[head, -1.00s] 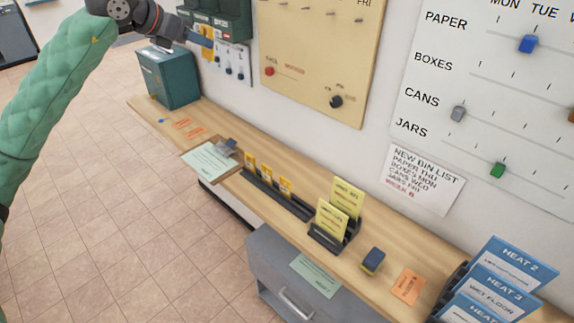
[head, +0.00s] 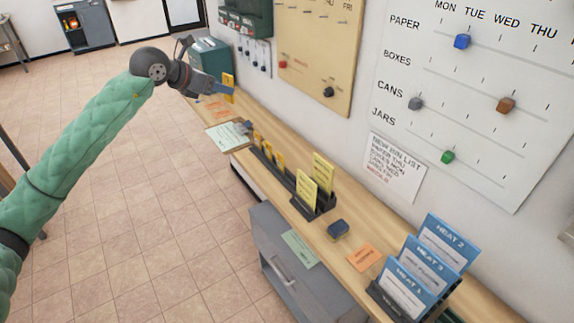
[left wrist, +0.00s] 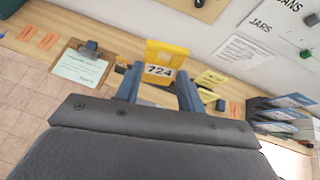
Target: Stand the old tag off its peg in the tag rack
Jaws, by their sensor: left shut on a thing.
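My left gripper (head: 222,89) is shut on a yellow tag (head: 229,82), held in the air over the far part of the shelf. In the left wrist view the tag (left wrist: 165,60) stands between the fingers, reading 724. The held tag is apart from the rack. The peg board (head: 256,57) on the wall has dark items hanging from it. My right gripper is out of view.
A clipboard with green paper (head: 228,135) lies beyond the rack. Yellow cards (head: 307,187) stand in a black holder at its near end. A dark blue block (head: 338,229), an orange slip (head: 363,257) and blue signs (head: 410,285) stand or lie nearer. A teal box (head: 208,58) is at the far end.

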